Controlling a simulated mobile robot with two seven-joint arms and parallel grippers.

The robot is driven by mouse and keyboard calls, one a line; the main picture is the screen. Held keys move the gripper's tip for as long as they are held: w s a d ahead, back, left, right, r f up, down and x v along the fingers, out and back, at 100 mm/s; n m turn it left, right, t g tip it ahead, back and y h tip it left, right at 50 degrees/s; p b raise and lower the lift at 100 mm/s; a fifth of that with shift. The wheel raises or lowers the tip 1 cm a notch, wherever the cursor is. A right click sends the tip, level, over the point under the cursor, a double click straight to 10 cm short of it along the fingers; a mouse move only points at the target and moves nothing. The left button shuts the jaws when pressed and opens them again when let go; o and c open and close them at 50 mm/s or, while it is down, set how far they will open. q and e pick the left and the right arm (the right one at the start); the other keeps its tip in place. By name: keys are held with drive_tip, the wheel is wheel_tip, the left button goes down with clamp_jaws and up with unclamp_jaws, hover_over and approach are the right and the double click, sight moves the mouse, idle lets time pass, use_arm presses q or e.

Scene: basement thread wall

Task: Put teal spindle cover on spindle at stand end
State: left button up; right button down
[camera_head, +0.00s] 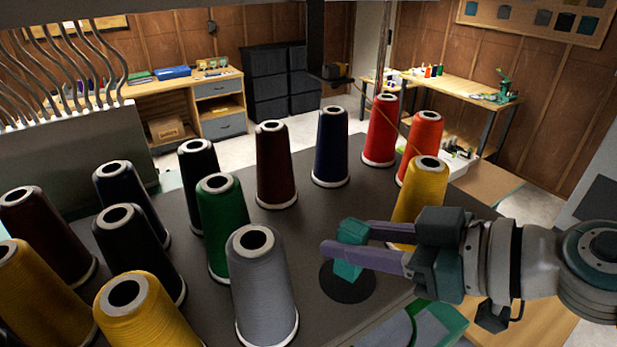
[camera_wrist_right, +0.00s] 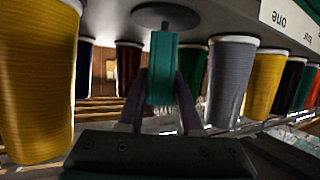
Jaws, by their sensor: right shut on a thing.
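The teal spindle cover (camera_head: 347,270) is held upright between the purple fingers of my right gripper (camera_head: 346,240). It stands over a round black disc (camera_head: 335,288) on the dark stand (camera_head: 305,230), near its right front edge. In the right wrist view, which is upside down, the cover (camera_wrist_right: 162,70) is gripped from both sides by the fingers. A short thin spindle pin (camera_wrist_right: 165,26) shows between the cover and the disc (camera_wrist_right: 178,13). I cannot tell whether the pin's tip is inside the cover. My left gripper is not in view.
A grey thread cone (camera_head: 262,285) stands just left of the disc. A yellow cone (camera_head: 427,190) stands behind my right gripper, close to it. Several other cones fill the stand. Workbenches (camera_head: 215,125) and dark drawers (camera_head: 270,85) are far behind.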

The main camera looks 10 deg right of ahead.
drive_tip(key=shift+f, duration=0.2)
drive_tip(key=shift+f, duration=0.15)
drive_tip(key=c, duration=0.5)
unclamp_jaws()
